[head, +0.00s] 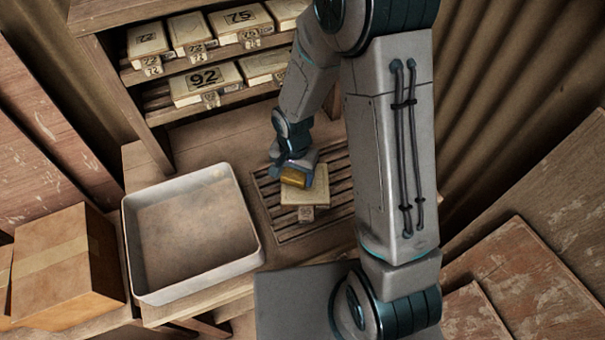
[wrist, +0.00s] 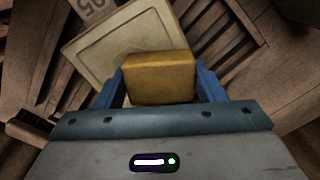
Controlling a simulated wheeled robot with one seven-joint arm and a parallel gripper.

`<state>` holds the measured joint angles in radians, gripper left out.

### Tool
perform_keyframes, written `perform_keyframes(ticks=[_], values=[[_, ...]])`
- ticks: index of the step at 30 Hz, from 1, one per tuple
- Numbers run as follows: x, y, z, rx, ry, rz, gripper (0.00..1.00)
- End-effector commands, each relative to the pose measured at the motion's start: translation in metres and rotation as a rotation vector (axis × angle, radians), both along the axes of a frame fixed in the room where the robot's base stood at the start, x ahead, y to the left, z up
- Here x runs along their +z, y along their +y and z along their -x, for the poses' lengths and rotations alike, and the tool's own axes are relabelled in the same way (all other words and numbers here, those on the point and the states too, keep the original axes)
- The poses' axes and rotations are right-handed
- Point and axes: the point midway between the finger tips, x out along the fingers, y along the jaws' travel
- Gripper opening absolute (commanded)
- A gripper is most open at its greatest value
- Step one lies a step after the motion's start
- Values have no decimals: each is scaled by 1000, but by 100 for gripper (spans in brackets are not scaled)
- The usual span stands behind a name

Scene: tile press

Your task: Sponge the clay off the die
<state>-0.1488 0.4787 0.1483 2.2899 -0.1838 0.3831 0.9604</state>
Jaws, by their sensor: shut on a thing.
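The sponge (wrist: 160,78) is a yellow-brown block held between the two blue fingers of my gripper (wrist: 160,90). In the head view my gripper (head: 294,176) and the sponge (head: 294,178) are over the die. The die (head: 313,194) is a pale square block lying on the slatted rack, with a small tag at its near edge. In the wrist view the die (wrist: 90,52) shows a raised border line and a tag reading 05 or similar. The sponge hides part of the die's face. I cannot tell whether the sponge touches it, and no clay stands out clearly.
A white-rimmed tray (head: 254,230) stands left of the slatted rack (head: 262,180). A shelf (head: 160,115) behind holds several numbered dies, such as 92 (head: 205,80). A cardboard box (head: 70,265) stands at the far left. Bare bench shows between shelf and rack.

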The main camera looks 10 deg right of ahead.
Motion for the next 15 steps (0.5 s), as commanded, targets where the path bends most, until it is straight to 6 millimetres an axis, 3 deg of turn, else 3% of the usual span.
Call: perform_keyframes(ticks=[5, 9, 15], values=[[-3, 12, -2, -11, 1, 0, 42], [25, 11, -3, -17, -5, -2, 42], [40, 11, -2, -16, 0, 0, 42]])
